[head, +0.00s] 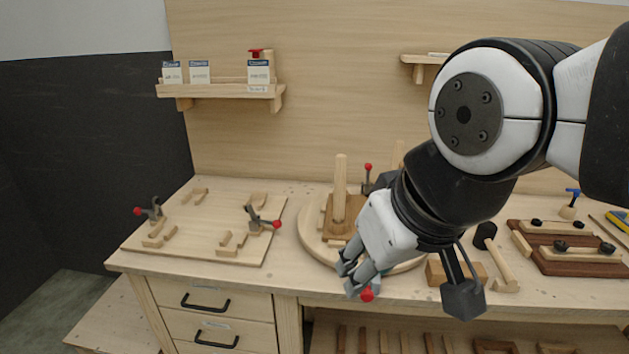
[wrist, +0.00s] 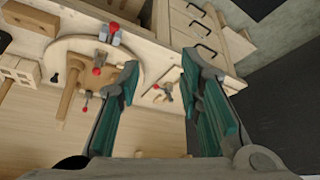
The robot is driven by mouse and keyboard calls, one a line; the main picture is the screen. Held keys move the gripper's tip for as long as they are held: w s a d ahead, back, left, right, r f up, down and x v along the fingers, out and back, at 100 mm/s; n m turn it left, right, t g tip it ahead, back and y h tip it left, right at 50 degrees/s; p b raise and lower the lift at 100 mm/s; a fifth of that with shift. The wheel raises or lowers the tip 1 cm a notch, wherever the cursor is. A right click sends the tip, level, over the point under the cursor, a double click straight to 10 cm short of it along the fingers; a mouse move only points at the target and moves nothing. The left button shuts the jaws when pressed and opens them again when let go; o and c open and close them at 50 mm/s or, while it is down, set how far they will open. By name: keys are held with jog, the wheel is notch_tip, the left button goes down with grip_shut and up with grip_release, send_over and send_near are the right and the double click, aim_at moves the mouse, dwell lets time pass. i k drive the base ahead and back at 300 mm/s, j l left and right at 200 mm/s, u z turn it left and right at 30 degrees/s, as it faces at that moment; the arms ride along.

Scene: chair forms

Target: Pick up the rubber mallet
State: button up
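The rubber mallet (head: 502,267) lies on the workbench to the right of my gripper in the head view. It has a black head, which points toward the back of the bench, and a pale wooden handle, which points toward the front. I cannot make it out with certainty in the wrist view. My gripper (head: 353,277) hangs over the front edge of the round wooden board, well left of the mallet. In the wrist view its two green-padded fingers (wrist: 158,68) are spread wide with nothing held between them.
The round board (head: 312,232) carries an upright wooden post (head: 340,185) and red-tipped clamps. A flat fixture board (head: 200,235) with clamps is at left. A wooden block (head: 436,272) lies left of the mallet. A dark red-brown fixture (head: 575,263) lies right of it.

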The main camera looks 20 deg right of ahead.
aim_at(486, 232)
jog(key=z, duration=1.4)
